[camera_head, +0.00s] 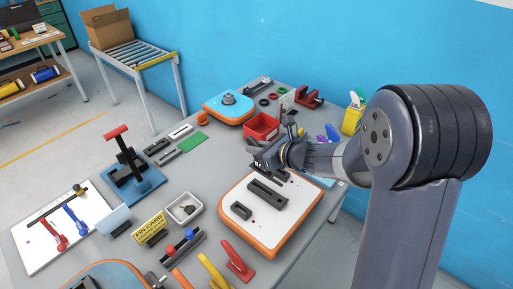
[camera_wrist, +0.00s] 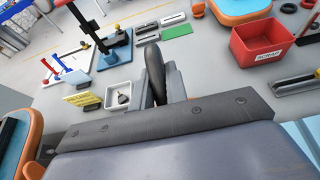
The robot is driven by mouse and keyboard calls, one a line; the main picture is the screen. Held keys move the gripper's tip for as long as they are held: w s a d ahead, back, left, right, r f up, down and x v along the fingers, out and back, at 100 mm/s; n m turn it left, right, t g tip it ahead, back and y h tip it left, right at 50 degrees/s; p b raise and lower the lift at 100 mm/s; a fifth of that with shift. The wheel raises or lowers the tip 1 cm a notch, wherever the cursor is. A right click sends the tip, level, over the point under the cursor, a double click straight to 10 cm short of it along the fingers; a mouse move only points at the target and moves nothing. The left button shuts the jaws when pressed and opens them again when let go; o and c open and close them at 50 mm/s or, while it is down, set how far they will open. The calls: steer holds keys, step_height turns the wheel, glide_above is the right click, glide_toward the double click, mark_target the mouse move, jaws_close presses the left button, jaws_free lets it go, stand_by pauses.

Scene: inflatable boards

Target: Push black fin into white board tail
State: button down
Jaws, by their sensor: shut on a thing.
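The white board tail (camera_head: 290,215), with an orange edge, lies on the grey table. It carries a long dark fin box (camera_head: 267,195) in the middle and shorter dark blocks, one at its left (camera_head: 240,211). My gripper (camera_head: 262,163) is over the far edge of the board. In the wrist view my gripper (camera_wrist: 160,88) is shut on the black fin (camera_wrist: 154,70), which stands up between the fingers. The fin's lower end is hidden in the wrist view, and the arm and fingers hide most of it in the head view. I cannot tell whether it touches the board.
A red bin (camera_head: 262,127) stands just behind my gripper. Red (camera_head: 238,262) and yellow (camera_head: 212,271) fins lie in front of the board. A white tray (camera_head: 183,210) and a yellow card (camera_head: 150,228) are to its left. A blue board (camera_head: 228,107) lies farther back.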

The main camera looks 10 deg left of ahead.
mark_target(257, 168)
steer(key=shift+f+b, duration=2.9)
steer(key=shift+b, duration=0.05)
steer(key=shift+b, duration=0.45)
steer(key=shift+f+b, duration=1.55)
steer(key=shift+b, duration=0.15)
steer(key=c, duration=1.3)
jaws_free()
steer(key=v, duration=1.1)
